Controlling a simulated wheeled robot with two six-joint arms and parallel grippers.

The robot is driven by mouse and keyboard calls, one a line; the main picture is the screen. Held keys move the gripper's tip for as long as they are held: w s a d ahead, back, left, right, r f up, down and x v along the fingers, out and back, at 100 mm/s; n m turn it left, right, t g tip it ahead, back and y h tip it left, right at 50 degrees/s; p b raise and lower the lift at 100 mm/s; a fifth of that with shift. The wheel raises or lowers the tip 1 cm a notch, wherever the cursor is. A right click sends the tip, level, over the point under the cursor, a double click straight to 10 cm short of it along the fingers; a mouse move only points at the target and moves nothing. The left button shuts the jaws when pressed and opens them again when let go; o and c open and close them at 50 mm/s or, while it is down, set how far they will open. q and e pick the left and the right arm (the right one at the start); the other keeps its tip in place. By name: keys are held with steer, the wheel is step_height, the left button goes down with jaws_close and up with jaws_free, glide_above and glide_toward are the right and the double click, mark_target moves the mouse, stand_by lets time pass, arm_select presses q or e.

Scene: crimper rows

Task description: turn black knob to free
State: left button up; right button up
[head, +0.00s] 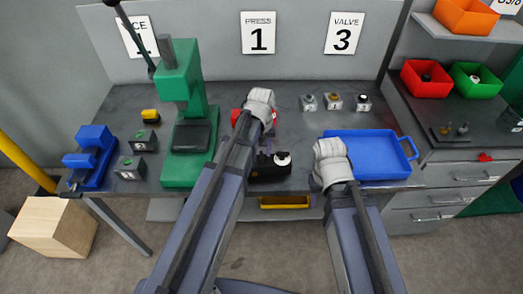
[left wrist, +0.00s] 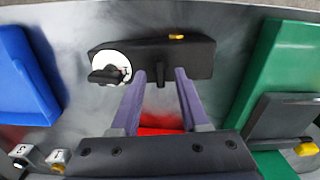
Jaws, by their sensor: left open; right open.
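The black knob (left wrist: 104,75) sits on a white round dial (left wrist: 112,60) at one end of a black device (left wrist: 185,60) in the left wrist view. The knob's bar lies roughly sideways in that picture; the dial's marks are too small to read. In the head view the device (head: 268,172) stands near the bench's front edge, its white dial (head: 283,158) at the right end. My left gripper (left wrist: 158,80) is open and empty, its purple fingers reaching toward the device beside the knob, not around it.
A blue tray (head: 408,150) is at right, close to my right wrist. A green press (head: 183,75) stands left, with a blue machine (head: 92,152) farther left. A red object (head: 236,117) is partly hidden behind my left wrist. Small valve blocks (head: 334,102) line the back.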

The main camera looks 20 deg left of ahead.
mark_target(262, 155)
arm_select(q)
step_height(262, 155, up, 7)
steer(key=p, duration=0.6)
steer(key=shift+s+d+f, duration=0.1)
steer(key=shift+s+f, duration=0.05)
steer(key=s+d+f+m+b, duration=0.4)
steer(key=s+d, duration=0.1)
steer(key=s, duration=0.2)
steer(key=s+d+f+m+y+b, duration=0.1)
steer(key=s+d+f+m+b, duration=0.3)
steer(key=s, duration=0.3)
steer(key=shift+d+f+b, duration=0.25)
steer(key=shift+d+b, duration=0.05)
steer(key=shift+d, duration=0.15)
